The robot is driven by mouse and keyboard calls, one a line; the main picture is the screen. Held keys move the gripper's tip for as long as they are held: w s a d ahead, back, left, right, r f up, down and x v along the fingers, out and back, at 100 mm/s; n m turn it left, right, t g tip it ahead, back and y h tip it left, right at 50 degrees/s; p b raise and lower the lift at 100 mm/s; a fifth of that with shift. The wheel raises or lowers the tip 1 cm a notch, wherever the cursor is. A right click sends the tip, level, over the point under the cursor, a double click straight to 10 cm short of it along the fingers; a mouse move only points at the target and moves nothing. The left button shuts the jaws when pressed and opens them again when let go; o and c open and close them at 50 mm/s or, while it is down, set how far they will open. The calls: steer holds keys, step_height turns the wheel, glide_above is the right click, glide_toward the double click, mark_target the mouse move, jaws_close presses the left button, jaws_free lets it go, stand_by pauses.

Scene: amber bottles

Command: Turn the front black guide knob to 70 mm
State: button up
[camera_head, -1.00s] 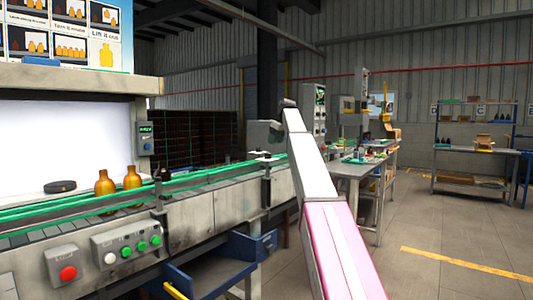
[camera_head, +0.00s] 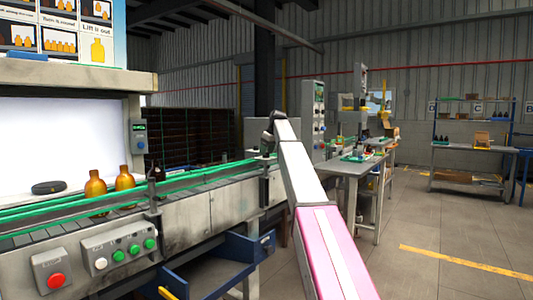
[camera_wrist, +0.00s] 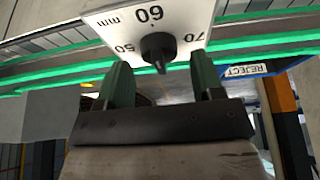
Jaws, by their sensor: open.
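In the wrist view, the black guide knob (camera_wrist: 157,47) sits on a white scale plate (camera_wrist: 185,18) marked 50, 60 and 70 mm, seen upside down. The knob is close to the 60; its exact setting is hard to read. My gripper (camera_wrist: 161,80) is open, its two green fingers on either side of and a little short of the knob, apart from it. In the head view my arm reaches to the conveyor's green guide rails (camera_head: 200,177); the gripper and this knob cannot be made out there.
A blue bin (camera_head: 215,270) is below. A REJECT sign (camera_wrist: 245,70) is beside the rail.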

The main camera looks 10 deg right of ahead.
steer(key=shift+w+a+f, duration=0.1)
steer(key=shift+a+f, duration=0.05)
steer(key=shift+f, duration=0.3)
steer(key=c, duration=0.9)
steer(key=shift+o, duration=0.2)
steer(key=shift+m, duration=0.3)
